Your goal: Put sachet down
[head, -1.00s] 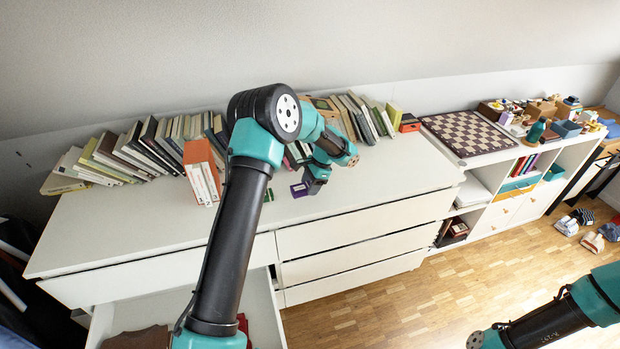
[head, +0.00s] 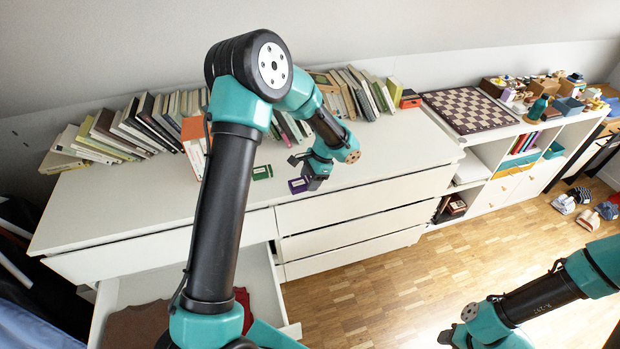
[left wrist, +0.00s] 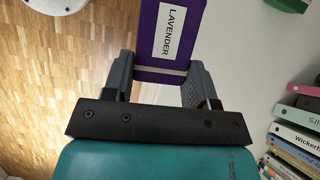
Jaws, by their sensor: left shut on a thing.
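The sachet is a purple pack with a white "LAVENDER" label. It shows in the left wrist view (left wrist: 168,42) between my left fingers, and in the head view (head: 298,186) over the dresser top near its front edge. My left gripper (head: 310,178) is shut on its near end, with a finger at each side, as the left wrist view (left wrist: 158,76) shows. Whether the sachet touches the top is unclear. The white dresser top (head: 385,165) lies below. My right gripper (head: 452,338) is over the floor at the lower right, its jaws too indistinct to judge.
A small green pack (head: 262,172) lies on the top, left of the sachet. Books (head: 150,125) line the wall behind. An open drawer (head: 262,295) with brown cloth (head: 135,325) is below. A chessboard (head: 470,110) lies on the right shelf. The dresser top's right part is clear.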

